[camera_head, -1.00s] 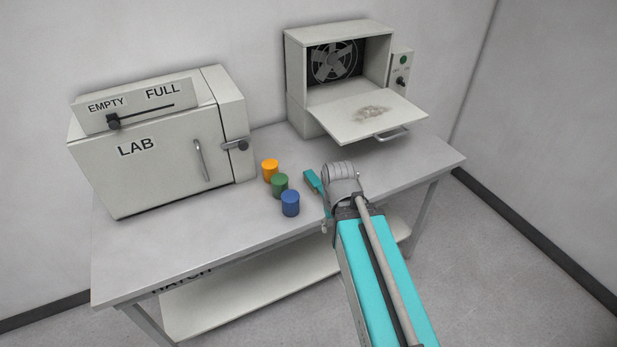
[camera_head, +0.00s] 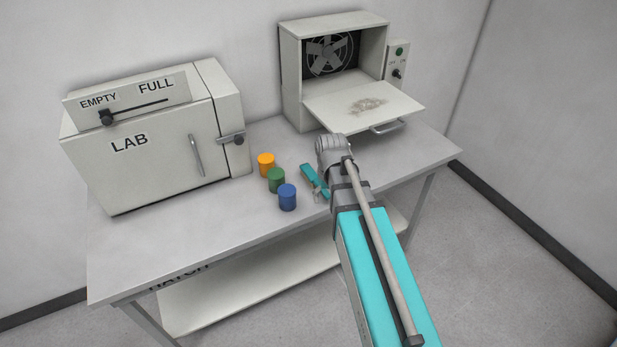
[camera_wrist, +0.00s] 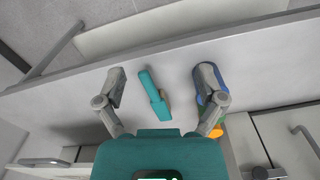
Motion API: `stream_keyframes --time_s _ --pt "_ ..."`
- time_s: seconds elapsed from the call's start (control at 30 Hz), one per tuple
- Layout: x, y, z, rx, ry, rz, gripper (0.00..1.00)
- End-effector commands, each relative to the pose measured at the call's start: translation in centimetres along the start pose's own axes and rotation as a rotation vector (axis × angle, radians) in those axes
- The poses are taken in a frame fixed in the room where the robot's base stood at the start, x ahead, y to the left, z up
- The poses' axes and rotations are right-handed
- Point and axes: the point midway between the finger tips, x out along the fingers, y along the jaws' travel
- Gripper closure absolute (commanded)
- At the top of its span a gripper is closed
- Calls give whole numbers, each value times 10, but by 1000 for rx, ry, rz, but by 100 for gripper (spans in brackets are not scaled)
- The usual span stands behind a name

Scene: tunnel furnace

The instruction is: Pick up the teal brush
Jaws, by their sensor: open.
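The teal brush (camera_head: 308,174) lies on the grey table, right of the coloured cylinders; my wrist hides part of it in the head view. In the wrist view the brush (camera_wrist: 155,95) lies lengthwise between my two fingers, with a small tan part at its side. My gripper (camera_wrist: 161,80) is open and empty, with a finger on each side of the brush and a gap to both. In the head view my gripper (camera_head: 319,194) is mostly hidden by my wrist. The height of the fingertips above the table is hard to tell.
Orange (camera_head: 266,165), green (camera_head: 276,180) and blue (camera_head: 287,197) cylinders stand close on the left. The blue one is behind a finger in the wrist view. A LAB box (camera_head: 140,165) stands left; an open furnace (camera_head: 293,70) with lowered door (camera_head: 345,118) stands behind.

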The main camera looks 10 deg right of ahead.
Motion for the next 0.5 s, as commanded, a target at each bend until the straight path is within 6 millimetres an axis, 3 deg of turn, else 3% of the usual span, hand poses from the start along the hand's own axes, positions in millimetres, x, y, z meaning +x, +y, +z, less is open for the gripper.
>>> stream_keyframes --time_s 0.03,0.2,0.4,0.5 --pt "2 3 -32 -19 0 0 11" --pt "5 8 -107 -96 0 -1 11" --pt "7 13 -180 -177 0 -1 11" --pt "8 14 -203 -205 0 -1 11"
